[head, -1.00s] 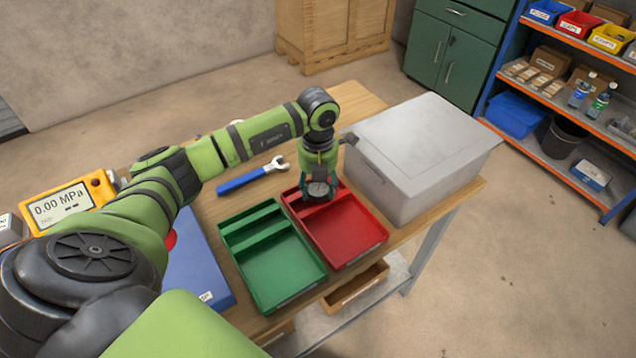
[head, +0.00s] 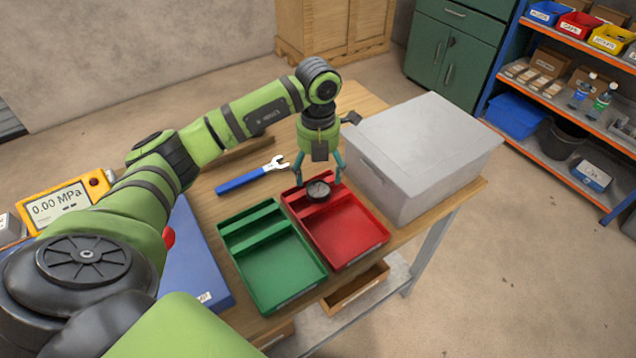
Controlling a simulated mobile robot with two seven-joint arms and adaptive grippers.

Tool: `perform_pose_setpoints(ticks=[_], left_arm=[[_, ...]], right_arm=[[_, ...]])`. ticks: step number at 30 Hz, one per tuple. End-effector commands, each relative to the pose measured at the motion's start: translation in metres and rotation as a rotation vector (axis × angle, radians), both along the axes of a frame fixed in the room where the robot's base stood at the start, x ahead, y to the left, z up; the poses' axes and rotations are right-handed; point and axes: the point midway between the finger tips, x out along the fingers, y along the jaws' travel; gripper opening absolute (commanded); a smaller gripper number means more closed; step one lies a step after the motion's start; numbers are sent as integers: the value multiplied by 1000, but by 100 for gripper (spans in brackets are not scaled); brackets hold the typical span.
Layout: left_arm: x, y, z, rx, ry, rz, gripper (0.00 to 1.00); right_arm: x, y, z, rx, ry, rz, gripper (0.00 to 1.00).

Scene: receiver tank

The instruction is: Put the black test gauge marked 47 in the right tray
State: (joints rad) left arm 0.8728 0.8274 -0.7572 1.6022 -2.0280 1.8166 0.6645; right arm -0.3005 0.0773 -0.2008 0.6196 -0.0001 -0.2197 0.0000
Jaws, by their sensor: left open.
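A small black round gauge (head: 318,190) with a grey face lies in the rear part of the red tray (head: 352,228), the right one of two trays. Its marking is too small to read. My left gripper (head: 319,179) is open just above and behind the gauge, its fingers spread to either side and apart from it. The green tray (head: 278,265) stands to the left of the red one and is empty. My right gripper is not in view.
A large grey lidded box (head: 425,150) stands right of the red tray. A blue-handled wrench (head: 250,177) lies behind the green tray. A yellow meter (head: 66,203) reading 0.00 MPa and a blue case (head: 195,265) are at left, partly behind my arm.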

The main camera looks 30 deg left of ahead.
Motion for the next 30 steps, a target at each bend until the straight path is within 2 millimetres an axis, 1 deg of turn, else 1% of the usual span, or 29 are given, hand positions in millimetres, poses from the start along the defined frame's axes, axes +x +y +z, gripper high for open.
perform_pose_setpoints(ticks=[1, 3, 6, 9, 12, 16, 30], left_arm=[[1, 0, 11, 1, -5, -1, 79], [1, 0, 26, 0, -4, -1, 79], [1, 0, 43, -1, -3, -1, 79], [0, 0, 56, 0, -1, 0, 79], [0, 0, 63, 0, 1, -1, 79], [-1, -1, 66, 0, 3, -1, 79], [-1, 0, 66, 0, 3, -1, 79]], right_arm=[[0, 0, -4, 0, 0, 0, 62], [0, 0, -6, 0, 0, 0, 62], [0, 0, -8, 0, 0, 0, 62], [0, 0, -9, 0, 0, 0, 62], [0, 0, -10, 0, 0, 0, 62], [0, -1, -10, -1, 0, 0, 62], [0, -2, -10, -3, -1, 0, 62]])
